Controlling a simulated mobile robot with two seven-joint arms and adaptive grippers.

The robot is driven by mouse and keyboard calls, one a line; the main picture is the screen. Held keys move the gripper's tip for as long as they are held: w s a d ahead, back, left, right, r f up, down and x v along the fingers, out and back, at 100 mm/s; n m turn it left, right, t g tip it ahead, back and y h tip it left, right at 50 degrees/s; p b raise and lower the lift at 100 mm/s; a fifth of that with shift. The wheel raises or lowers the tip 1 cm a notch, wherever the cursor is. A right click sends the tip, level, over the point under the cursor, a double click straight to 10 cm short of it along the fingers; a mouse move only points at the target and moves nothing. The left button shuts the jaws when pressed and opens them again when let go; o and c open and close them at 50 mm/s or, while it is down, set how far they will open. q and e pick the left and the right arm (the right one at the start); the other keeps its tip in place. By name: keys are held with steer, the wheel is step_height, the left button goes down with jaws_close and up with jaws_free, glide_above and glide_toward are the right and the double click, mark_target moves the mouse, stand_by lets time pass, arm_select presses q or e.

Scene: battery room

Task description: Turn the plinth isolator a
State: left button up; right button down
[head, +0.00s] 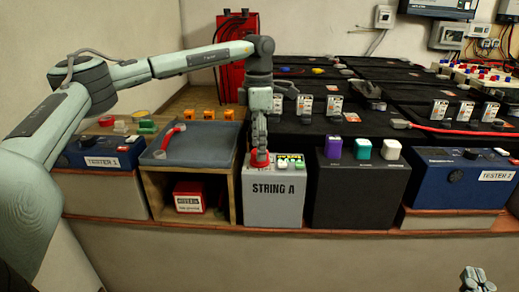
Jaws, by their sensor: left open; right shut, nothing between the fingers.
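The plinth isolator a is the red knob (260,160) on top of the grey box labelled STRING A (272,204), at the middle of the head view. My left gripper (259,148) points straight down at the red knob, with its fingertips right at it. It is open, and it hides part of the knob. I cannot tell whether the fingers touch the knob or how far it is turned. My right gripper (478,280) is shut and empty at the bottom right corner, well in front of the bench and away from the box.
Small green and white pieces (290,164) sit beside the knob on the box top. A blue-grey tray (205,140) with a red-ended link lies to the left. A black box (355,200) with coloured caps stands to the right. Black batteries (320,130) fill the space behind.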

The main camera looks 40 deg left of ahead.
arm_select(q)
steer(key=shift+f, duration=0.65)
arm_select(e)
steer(key=shift+a+r, duration=0.15)
steer(key=shift+r, duration=0.25)
